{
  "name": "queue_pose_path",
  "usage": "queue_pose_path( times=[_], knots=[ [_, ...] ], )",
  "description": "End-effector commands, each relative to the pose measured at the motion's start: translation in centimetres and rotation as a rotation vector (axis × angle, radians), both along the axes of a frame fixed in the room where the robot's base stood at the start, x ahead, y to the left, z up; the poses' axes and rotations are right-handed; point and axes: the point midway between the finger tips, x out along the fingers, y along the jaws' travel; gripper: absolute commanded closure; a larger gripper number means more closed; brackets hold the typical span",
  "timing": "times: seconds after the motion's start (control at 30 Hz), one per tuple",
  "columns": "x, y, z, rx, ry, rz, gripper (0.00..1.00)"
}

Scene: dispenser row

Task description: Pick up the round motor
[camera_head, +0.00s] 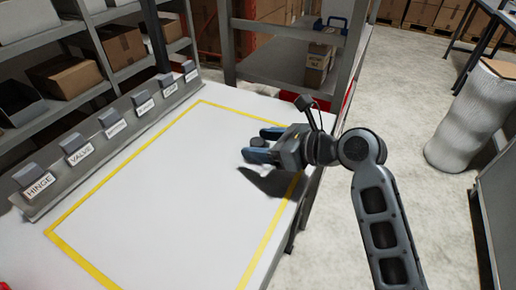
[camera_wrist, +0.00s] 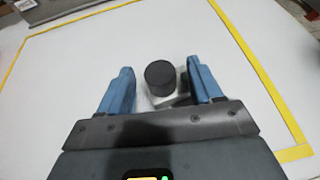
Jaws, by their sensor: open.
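The round motor (camera_wrist: 160,76) shows in the wrist view as a dark cylinder on a light grey base, on the white table inside the yellow outline. My gripper (camera_wrist: 158,82) is open, with one blue finger to the left of the motor and one to the right. Gaps show between the fingers and the motor's dark body. In the head view my gripper (camera_head: 261,146) is low over the right part of the table, and a small dark part of the motor (camera_head: 258,142) shows between the fingers; the rest is hidden.
A sloped grey dispenser row (camera_head: 110,135) with labelled slots, including HINGE (camera_head: 38,187) and VALVE (camera_head: 79,154), runs along the table's left edge. The yellow-outlined white table top (camera_head: 165,200) is otherwise clear. Shelves with boxes (camera_head: 122,43) stand behind. A wrapped roll (camera_head: 475,115) stands at right.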

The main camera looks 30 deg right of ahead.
Motion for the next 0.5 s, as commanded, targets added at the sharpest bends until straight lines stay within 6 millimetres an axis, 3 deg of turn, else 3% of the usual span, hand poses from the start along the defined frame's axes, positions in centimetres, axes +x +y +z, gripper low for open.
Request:
queue_pose_path(
  times=[0.07, 0.5],
  knots=[
    [-0.02, -0.01, 0.00, 0.000, 0.000, 0.000, 0.41],
    [-0.03, -0.02, 0.00, 0.000, 0.000, 0.000, 0.83]
  ],
)
